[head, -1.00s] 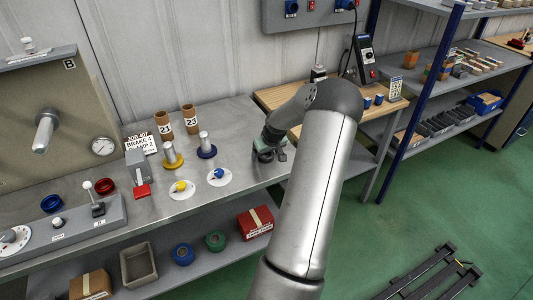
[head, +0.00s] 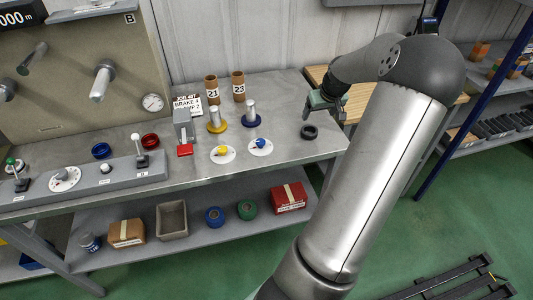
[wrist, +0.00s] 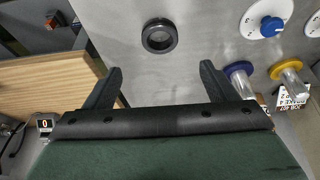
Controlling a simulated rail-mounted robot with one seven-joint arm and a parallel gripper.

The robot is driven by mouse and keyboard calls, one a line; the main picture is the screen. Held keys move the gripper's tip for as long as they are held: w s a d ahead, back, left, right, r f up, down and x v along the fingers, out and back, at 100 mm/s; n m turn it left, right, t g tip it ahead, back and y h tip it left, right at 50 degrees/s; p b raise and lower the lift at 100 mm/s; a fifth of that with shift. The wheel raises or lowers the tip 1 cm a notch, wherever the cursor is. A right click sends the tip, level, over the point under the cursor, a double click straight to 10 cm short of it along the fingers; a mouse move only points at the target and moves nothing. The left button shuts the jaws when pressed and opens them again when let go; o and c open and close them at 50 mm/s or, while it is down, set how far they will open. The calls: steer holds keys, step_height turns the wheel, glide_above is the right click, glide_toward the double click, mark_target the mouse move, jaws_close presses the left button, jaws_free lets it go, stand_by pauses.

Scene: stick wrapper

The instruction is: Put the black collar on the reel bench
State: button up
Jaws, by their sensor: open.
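The black collar (head: 309,132) is a short dark ring lying flat on the grey metal reel bench (head: 290,158), near its right end. In the wrist view the collar (wrist: 159,36) shows its open centre, with bare bench around it. My gripper (head: 324,106) is above the bench, behind and to the right of the collar in the head view. In the wrist view my gripper (wrist: 161,68) has its two fingers wide apart with nothing between them. The collar lies beyond the fingertips, apart from them.
The wooden-topped table (head: 364,101) adjoins the bench on the right. Left of the collar are a blue-based peg (head: 251,116), a yellow-based peg (head: 215,121) and two white dials with blue (head: 260,147) and yellow (head: 222,154) knobs. Tubes 21 (head: 212,90) and 23 (head: 238,87) stand behind.

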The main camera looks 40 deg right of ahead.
steer(key=w+a+r+n+g, duration=0.1)
steer(key=w+a+r+n, duration=0.1)
steer(key=a, duration=1)
steer(key=w+a+r+n+g, duration=0.1)
steer(key=w+a+r+g, duration=0.1)
steer(key=a, duration=1)
steer(key=s+a+n+y, duration=0.1)
steer(key=s+a, duration=0.7)
steer(key=a, duration=0.4)
steer(key=s+a+r+n+y, duration=0.1)
steer(key=s+a, duration=0.7)
steer(key=a, duration=0.4)
steer(key=shift+s+g, duration=0.25)
steer(key=shift+g, duration=0.05)
